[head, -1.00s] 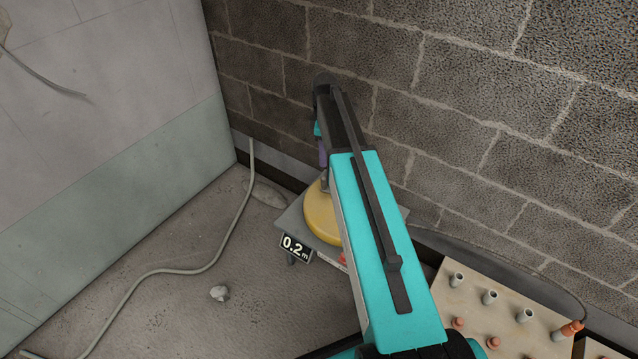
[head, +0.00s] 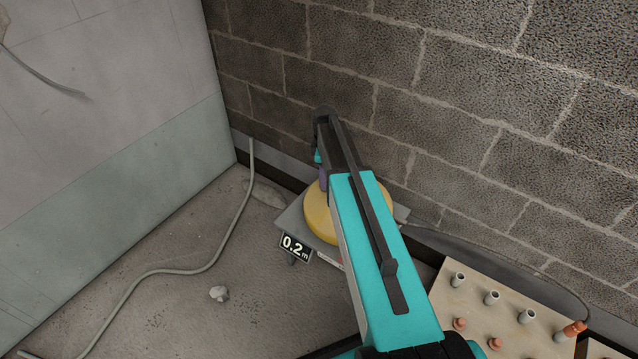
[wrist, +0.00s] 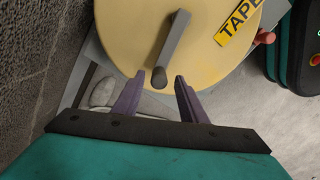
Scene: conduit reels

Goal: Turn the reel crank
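The yellow reel (head: 318,214) sits on a grey stand near the wall corner, partly hidden behind my arm in the head view. In the wrist view the reel (wrist: 130,40) fills the upper middle and carries a yellow "TAPE" label (wrist: 240,22). A grey crank arm (wrist: 176,48) runs down across its face to a dark rounded knob (wrist: 159,78). My gripper (wrist: 157,84) is open, with its two purple fingers apart on either side of the knob in the picture. I cannot tell whether either finger touches it.
A "0.2 m" sign (head: 295,247) hangs at the stand's front. A pegboard (head: 500,315) with several grey and orange pegs is at lower right. A block wall (head: 480,110) rises close behind the reel.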

